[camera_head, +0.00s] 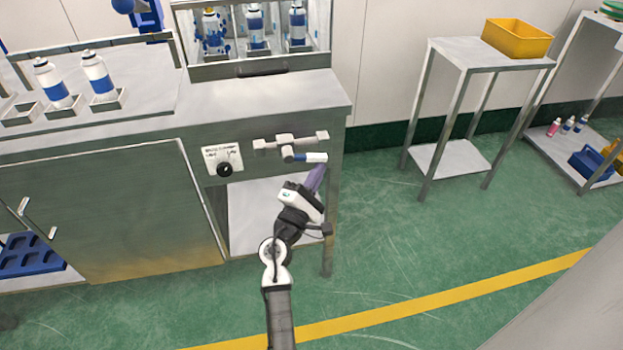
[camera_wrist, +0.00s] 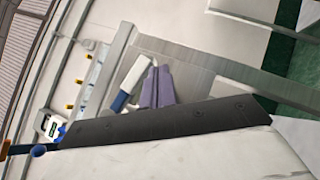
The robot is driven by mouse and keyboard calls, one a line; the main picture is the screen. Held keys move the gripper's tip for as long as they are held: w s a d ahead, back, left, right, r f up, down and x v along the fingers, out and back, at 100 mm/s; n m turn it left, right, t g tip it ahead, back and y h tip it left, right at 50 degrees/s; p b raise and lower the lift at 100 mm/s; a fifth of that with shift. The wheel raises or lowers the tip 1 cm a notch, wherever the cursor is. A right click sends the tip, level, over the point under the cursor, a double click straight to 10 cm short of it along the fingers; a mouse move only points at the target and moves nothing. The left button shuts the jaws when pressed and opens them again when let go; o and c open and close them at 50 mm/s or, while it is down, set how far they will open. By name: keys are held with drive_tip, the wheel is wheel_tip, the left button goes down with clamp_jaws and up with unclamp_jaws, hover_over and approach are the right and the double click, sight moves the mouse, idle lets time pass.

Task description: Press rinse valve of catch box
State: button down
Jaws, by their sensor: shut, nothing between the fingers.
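The rinse valve (camera_head: 305,157) is on the bench's front panel at the right. It has a white body with a blue part and joins a short metal pipe. My gripper (camera_head: 317,177) has purple fingers, shut and empty, just below and right of the valve handle. In the wrist view the purple fingers (camera_wrist: 157,88) lie right beside the white-and-blue handle (camera_wrist: 133,76); I cannot tell whether they touch. The clear-walled box (camera_head: 262,68) holding several blue-and-white cans stands on the bench above the valve, seemingly the catch box.
A white panel with a black knob (camera_head: 224,169) sits left of the valve. Two cans stand in holders on the bench top (camera_head: 150,85). A side table (camera_head: 465,52) with a yellow bin (camera_head: 516,38) stands to the right. Green floor between is clear.

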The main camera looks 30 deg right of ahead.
drive_tip(key=shift+s+d+r, duration=0.1)
drive_tip(key=shift+d+r, duration=0.3)
drive_tip(key=shift+r, duration=0.3)
